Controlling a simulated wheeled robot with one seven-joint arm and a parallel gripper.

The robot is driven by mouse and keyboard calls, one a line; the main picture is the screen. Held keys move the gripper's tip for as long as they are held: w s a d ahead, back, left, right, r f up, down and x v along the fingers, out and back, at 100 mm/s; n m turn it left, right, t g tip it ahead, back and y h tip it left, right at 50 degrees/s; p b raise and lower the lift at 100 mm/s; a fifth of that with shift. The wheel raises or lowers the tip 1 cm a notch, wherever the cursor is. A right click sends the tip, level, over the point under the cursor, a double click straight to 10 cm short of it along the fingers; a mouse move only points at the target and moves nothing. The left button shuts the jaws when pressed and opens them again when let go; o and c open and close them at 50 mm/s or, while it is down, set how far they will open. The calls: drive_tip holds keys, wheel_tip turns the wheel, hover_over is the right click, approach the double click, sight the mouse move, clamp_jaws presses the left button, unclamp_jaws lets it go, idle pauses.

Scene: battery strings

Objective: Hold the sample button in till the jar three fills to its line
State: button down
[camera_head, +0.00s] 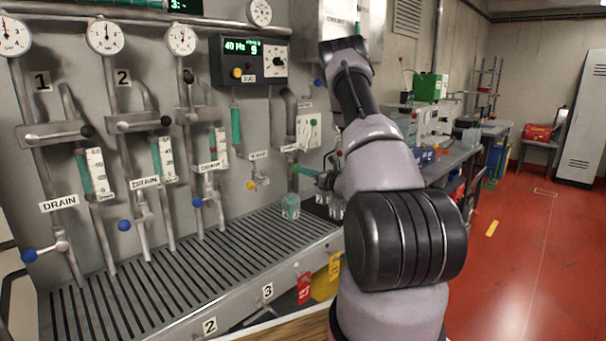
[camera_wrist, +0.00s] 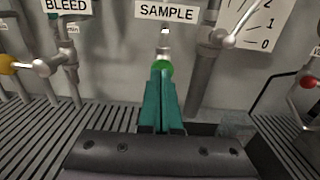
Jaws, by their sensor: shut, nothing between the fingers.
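My gripper (camera_wrist: 161,75) has teal fingers, closed together with nothing between them. In the wrist view its tips are at the round green button (camera_wrist: 165,67) under the SAMPLE label (camera_wrist: 166,12); whether they press it in, I cannot tell. In the head view the gripper (camera_head: 297,169) reaches left to the sample pipe, and its tips hide the button. A small glass jar (camera_head: 290,207) with a greenish tint stands below on the grated ledge. Its number, fill line and level are too small to read. More jars (camera_head: 337,207) stand to its right, partly behind my arm.
The BLEED valve with a yellow knob (camera_head: 251,185) is left of the sample pipe. DRAIN valves with blue knobs (camera_head: 124,225) line the panel farther left. The slatted ledge (camera_head: 180,265) is mostly clear. A workbench (camera_head: 490,130) stands at the right.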

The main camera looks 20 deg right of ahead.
drive_tip(key=v, duration=1.1)
drive_tip(key=shift+f, duration=0.15)
drive_tip(key=shift+s+d, duration=0.1)
drive_tip(key=shift+d, duration=0.05)
drive_tip(key=s+a+r+n+g+y, duration=0.2)
drive_tip(key=s+a+r+n+g, duration=0.3)
drive_tip(key=a, duration=0.3)
drive_tip(key=s+a+r+n+g+y, duration=0.25)
drive_tip(key=a+r+n, duration=0.25)
drive_tip(key=a+r, duration=0.25)
drive_tip(key=s+a+r+n+g+y, duration=0.25)
drive_tip(key=a+r+n+g, duration=0.2)
drive_tip(key=a, duration=0.35)
drive_tip(key=s+a+r+n+g+h, duration=0.1)
drive_tip(key=s+a+r+n+h, duration=0.1)
drive_tip(key=s+n+h, duration=0.3)
drive_tip(key=s+a+r+n+g, duration=0.1)
drive_tip(key=s+a+r+n, duration=0.15)
drive_tip(key=s, duration=0.45)
drive_tip(key=s+d+r+n+t+h, duration=0.4)
drive_tip(key=s+d+r+n+h, duration=0.1)
drive_tip(key=s+h, duration=0.1)
drive_tip(key=shift+n, duration=0.4)
